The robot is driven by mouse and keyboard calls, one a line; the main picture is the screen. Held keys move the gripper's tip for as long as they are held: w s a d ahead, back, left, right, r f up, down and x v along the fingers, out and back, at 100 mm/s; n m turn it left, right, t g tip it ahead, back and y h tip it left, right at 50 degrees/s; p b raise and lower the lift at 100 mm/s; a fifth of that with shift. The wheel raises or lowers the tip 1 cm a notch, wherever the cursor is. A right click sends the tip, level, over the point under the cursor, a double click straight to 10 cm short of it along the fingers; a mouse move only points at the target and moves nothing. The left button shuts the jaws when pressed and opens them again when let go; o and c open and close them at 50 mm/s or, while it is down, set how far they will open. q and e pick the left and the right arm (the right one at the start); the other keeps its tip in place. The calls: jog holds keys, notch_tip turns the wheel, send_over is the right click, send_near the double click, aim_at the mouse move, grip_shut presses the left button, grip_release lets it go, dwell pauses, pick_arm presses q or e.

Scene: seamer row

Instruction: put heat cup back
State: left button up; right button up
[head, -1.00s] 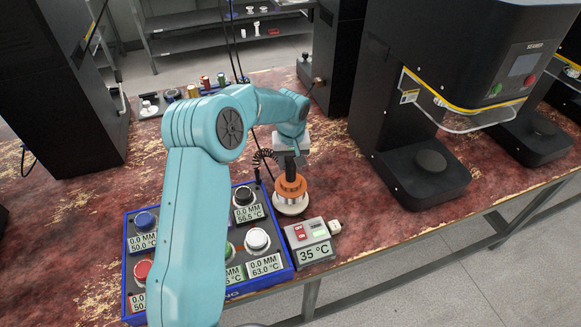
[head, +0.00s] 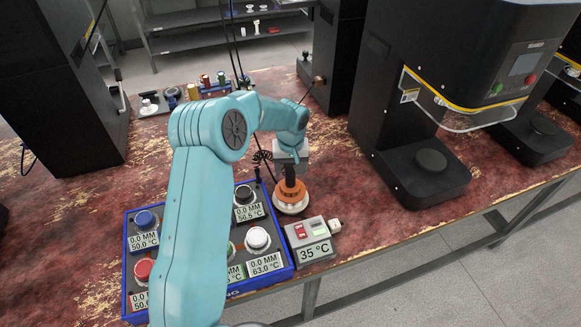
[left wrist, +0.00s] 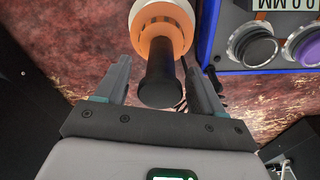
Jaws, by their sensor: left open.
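The heat cup, an orange collar (head: 291,191) with a black upright handle (left wrist: 158,75), stands on a round white base (head: 291,208) at the front of the table. In the left wrist view its orange collar (left wrist: 160,25) is at the top, with the white part beyond it. My left gripper (head: 290,168) is above the cup; its fingertips are hard to see in the head view. In the left wrist view the left gripper (left wrist: 158,70) is open, one finger on each side of the black handle, with visible gaps. My right gripper is not in view.
A grey control box (head: 309,243) reading 35 °C stands just right of the base. A blue-edged tray (head: 290,262) with several colored round pieces and labels lies left. A black seamer (head: 430,185) stands right. A coiled cable (head: 262,157) hangs behind the gripper.

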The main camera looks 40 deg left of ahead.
pick_arm(q)
jog(key=r, duration=0.7)
jog(key=d+r+b, duration=0.1)
jog(key=r, duration=0.3)
jog(key=shift+s+r, duration=0.3)
jog(key=shift+s, duration=0.05)
jog(key=shift+s+r, duration=0.1)
jog(key=shift+r, duration=0.2)
